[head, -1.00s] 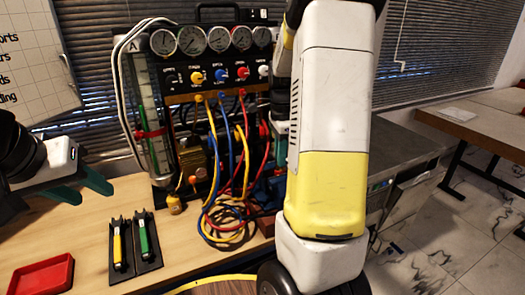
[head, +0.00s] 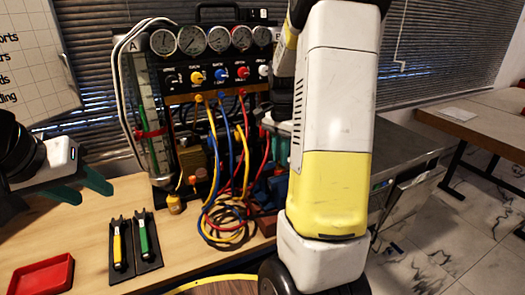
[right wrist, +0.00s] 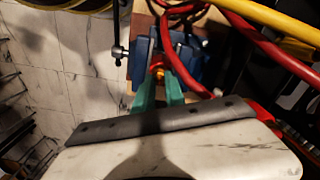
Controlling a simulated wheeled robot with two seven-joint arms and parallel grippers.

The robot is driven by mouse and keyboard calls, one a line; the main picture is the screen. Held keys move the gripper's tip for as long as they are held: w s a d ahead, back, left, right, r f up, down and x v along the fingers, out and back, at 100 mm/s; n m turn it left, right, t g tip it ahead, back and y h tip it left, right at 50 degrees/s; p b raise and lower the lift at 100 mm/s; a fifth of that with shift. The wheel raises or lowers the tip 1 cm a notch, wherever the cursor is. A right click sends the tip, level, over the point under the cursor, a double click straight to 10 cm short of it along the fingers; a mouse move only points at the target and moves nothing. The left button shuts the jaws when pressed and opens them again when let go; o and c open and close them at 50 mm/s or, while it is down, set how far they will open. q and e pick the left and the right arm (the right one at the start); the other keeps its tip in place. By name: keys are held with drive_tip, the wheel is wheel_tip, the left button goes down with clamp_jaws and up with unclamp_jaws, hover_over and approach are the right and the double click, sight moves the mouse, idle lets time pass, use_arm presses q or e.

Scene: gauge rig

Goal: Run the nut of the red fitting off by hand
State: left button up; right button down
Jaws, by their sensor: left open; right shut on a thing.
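In the right wrist view, my right gripper (right wrist: 159,77) has its teal fingers closed around a small orange-brass piece, apparently the nut (right wrist: 158,70) of the red fitting. Its outline is partly hidden by the fingers. A blue vise (right wrist: 195,66) stands around it, and the red hose (right wrist: 176,56) runs beside it. In the head view the blue vise (head: 270,190) shows left of my right arm, which hides much of that area. My left gripper (head: 96,195) is open and empty above the left side of the bench.
The gauge rig (head: 217,77) stands at the back with yellow, blue and red hoses (head: 228,222) looped before it. Green and yellow tools (head: 147,240) lie in black holders beside a red tray (head: 42,276). The bench front (head: 90,215) has some clear wood.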

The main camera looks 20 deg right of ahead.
drive_tip(key=n, duration=0.6)
drive_tip(key=shift+n, duration=0.3)
idle(0.4)
drive_tip(key=c, duration=1.4)
unclamp_jaws()
wheel_tip(320, 180, up, 8)
drive_tip(key=shift+f, duration=0.1)
